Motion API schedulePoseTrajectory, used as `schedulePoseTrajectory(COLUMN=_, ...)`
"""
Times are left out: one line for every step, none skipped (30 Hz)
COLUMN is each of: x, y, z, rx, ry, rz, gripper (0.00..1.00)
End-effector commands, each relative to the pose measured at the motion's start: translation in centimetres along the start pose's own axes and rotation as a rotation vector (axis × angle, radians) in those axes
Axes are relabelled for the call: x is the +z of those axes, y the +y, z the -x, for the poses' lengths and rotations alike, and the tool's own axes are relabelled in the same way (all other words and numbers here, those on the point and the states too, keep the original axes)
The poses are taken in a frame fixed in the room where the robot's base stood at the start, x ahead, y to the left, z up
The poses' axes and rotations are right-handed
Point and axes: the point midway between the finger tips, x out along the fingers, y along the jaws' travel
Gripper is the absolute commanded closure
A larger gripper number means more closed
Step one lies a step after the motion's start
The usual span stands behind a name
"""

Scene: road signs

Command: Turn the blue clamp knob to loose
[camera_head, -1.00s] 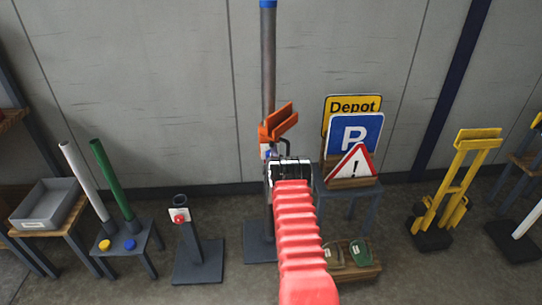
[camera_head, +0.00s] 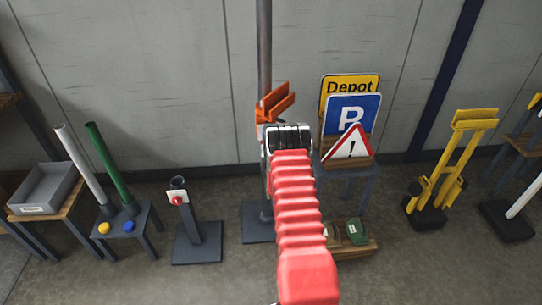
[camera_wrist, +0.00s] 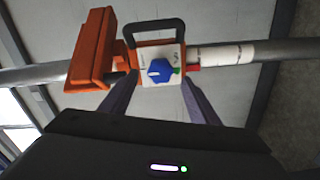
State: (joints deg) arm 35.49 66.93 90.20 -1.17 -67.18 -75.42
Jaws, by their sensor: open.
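The blue clamp knob (camera_wrist: 160,71) sits on a white square plate (camera_wrist: 178,55) in the wrist view. A green mark lies at the plate's right edge. The plate belongs to the clamp on a grey pole (camera_head: 264,60), with an orange bracket (camera_head: 275,103) that also shows in the wrist view (camera_wrist: 92,52). My gripper (camera_wrist: 160,84) is open and empty, one finger to each side below the knob. Whether the fingers touch the clamp I cannot tell. In the head view my gripper (camera_head: 288,138) is in front of the pole and hides the knob.
Signs on a stand (camera_head: 350,115) are close right of my arm. A dark handle (camera_wrist: 155,27) loops above the plate. A post with a red knob (camera_head: 178,198) and a small table with tubes (camera_head: 150,225) are left. A yellow stand (camera_head: 455,165) is right.

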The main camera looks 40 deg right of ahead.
Motion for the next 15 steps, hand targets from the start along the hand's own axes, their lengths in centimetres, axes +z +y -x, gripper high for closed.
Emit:
schedulePoseTrajectory(x=0.0, y=-0.1, z=0.7, rx=-0.003, ry=-0.001, rz=0.0, gripper=0.44)
schedulePoseTrajectory(x=0.0, y=0.0, z=1.1, rx=-0.002, ry=-0.001, rz=0.0, gripper=0.44)
schedulePoseTrajectory(x=0.0, y=0.0, z=1.6, rx=-0.002, ry=-0.001, rz=0.0, gripper=0.44)
schedulePoseTrajectory(x=0.0, y=0.0, z=1.9, rx=-0.002, ry=-0.001, rz=0.0, gripper=0.44)
schedulePoseTrajectory(x=0.0, y=0.0, z=2.3, rx=-0.002, ry=-0.001, rz=0.0, gripper=0.44)
schedulePoseTrajectory(x=0.0, y=0.0, z=2.9, rx=-0.001, ry=-0.001, rz=0.0, gripper=0.44)
schedulePoseTrajectory(x=0.0, y=-0.1, z=3.2, rx=-0.002, ry=-0.001, rz=0.0, gripper=0.44)
schedulePoseTrajectory(x=0.0, y=-0.1, z=3.6, rx=-0.003, ry=-0.001, rz=0.0, gripper=0.44)
schedulePoseTrajectory(x=0.0, y=-0.1, z=4.1, rx=-0.002, ry=-0.001, rz=0.0, gripper=0.44)
schedulePoseTrajectory(x=0.0, y=-0.1, z=4.5, rx=-0.002, ry=-0.001, rz=0.0, gripper=0.44)
schedulePoseTrajectory(x=0.0, y=-0.1, z=4.8, rx=-0.002, ry=-0.001, rz=0.0, gripper=0.44)
schedulePoseTrajectory(x=0.0, y=0.0, z=5.2, rx=-0.001, ry=0.0, rz=0.0, gripper=0.44)
schedulePoseTrajectory(x=0.0, y=0.0, z=5.4, rx=-0.001, ry=0.0, rz=0.0, gripper=0.44)
schedulePoseTrajectory(x=0.0, y=0.0, z=5.6, rx=-0.001, ry=0.0, rz=0.0, gripper=0.44)
schedulePoseTrajectory(x=0.0, y=0.0, z=5.9, rx=-0.001, ry=0.0, rz=0.0, gripper=0.44)
